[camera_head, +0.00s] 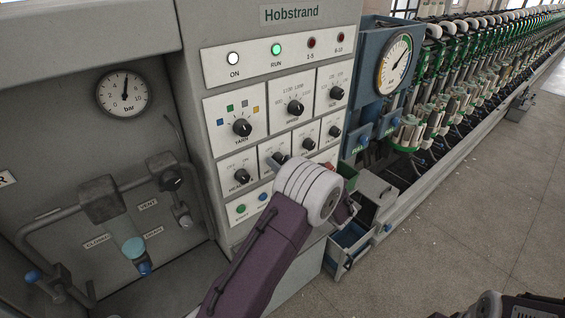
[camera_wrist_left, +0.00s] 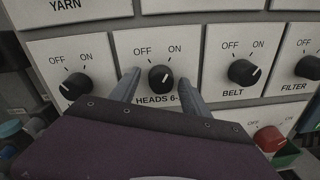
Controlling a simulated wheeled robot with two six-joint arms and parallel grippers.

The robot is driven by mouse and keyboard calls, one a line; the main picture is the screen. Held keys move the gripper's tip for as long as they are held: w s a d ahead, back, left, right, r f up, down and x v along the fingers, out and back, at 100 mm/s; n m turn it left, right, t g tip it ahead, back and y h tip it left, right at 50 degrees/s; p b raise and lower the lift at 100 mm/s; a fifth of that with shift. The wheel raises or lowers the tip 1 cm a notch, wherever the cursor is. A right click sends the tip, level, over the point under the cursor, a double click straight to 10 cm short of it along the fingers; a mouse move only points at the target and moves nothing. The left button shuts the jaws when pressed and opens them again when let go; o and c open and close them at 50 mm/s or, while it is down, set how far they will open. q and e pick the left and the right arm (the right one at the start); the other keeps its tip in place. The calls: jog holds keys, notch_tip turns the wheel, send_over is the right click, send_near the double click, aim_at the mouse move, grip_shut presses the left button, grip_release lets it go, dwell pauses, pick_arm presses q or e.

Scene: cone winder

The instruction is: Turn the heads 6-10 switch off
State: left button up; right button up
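The heads 6-10 switch is a black round knob (camera_wrist_left: 161,79) on a white plate, in the middle of the left wrist view. OFF is printed at its upper left and ON at its upper right. Its pale pointer mark appears to lean toward ON. My left gripper (camera_wrist_left: 162,86) is open, with one grey finger on each side of the knob. I cannot tell whether either finger touches it. In the head view my left arm reaches in from below to the panel, and the gripper (camera_head: 283,160) partly hides this switch.
A similar knob (camera_wrist_left: 75,86) sits to the left, and the belt knob (camera_wrist_left: 243,73) and filter knob (camera_wrist_left: 308,68) to the right. A red knob (camera_wrist_left: 269,139) is below right. Above are a lit green RUN lamp (camera_head: 276,48) and two dark red lamps. An open blue drawer (camera_head: 350,237) juts out below.

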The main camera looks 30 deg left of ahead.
pick_arm(q)
jog(key=shift+w+d, duration=0.1)
grip_shut()
jog(key=shift+f+n+b, duration=0.2)
jog(key=shift+n+b, duration=0.2)
jog(key=shift+b, duration=0.45)
jog(key=n+b, duration=0.9)
jog(key=b, duration=0.6)
jog(key=shift+f+n, duration=0.15)
jog(key=shift+n, duration=0.25)
jog(key=shift+r+n+b, duration=0.2)
jog(key=shift+n+b, duration=0.7)
jog(key=shift+b, duration=0.1)
jog(key=shift+o, duration=0.6)
grip_release()
